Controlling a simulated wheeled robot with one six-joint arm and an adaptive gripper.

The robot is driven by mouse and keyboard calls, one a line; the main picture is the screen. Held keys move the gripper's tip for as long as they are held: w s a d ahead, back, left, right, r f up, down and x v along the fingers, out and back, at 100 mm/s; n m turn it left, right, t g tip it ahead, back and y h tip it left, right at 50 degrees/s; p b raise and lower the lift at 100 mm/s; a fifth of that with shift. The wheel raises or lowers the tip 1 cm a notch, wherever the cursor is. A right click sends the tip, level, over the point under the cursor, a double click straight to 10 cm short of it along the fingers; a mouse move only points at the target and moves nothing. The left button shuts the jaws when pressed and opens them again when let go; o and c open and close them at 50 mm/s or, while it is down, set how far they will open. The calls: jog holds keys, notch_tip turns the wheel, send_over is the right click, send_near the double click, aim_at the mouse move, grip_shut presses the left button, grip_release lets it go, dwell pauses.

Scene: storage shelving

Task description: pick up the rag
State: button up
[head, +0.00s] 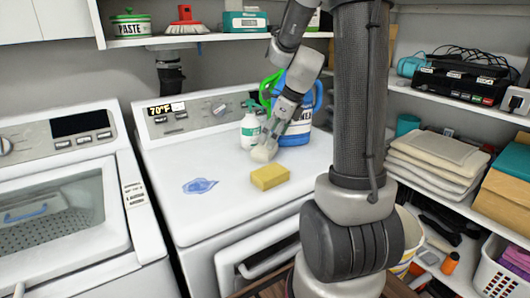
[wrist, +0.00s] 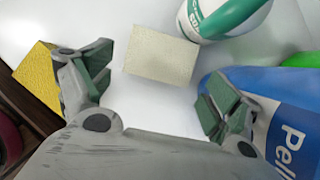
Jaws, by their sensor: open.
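A cream, finely textured rectangular piece, which looks like the folded rag (head: 263,152), lies on the white washer top (head: 180,225). In the wrist view the rag (wrist: 161,54) shows ahead of and between my fingertips, with its near edge clear of both fingers. My gripper (head: 273,139) points down over the rag from behind and right. In the wrist view my gripper (wrist: 160,70) is open, fingers spread, with nothing held. In the head view the fingers partly hide the rag.
A yellow sponge (head: 270,177) lies just in front; a blue patch (head: 200,186) is to the left. A white-and-green bottle (head: 250,131) and a blue jug (head: 297,132) stand close behind. The washer top's front left is clear. Shelves (head: 430,103) line the right side.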

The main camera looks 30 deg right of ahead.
jog(key=x, duration=0.5)
jog(key=shift+d+f, duration=0.1)
jog(key=shift+f, duration=0.05)
jog(key=c, duration=0.7)
jog(key=shift+o, duration=0.2)
jog(key=shift+r, duration=0.55)
notch_tip(320, 180, up, 2)
jog(key=shift+r, duration=0.1)
jog(key=shift+s+d+r, duration=0.2)
jog(key=shift+s+d, duration=0.25)
jog(key=shift+s, duration=0.15)
jog(key=s+d, duration=0.3)
jog(key=s, duration=0.1)
jog(key=s+d, duration=0.3)
jog(key=s, duration=0.2)
jog(key=s+d, duration=0.4)
jog(key=shift+s, duration=0.15)
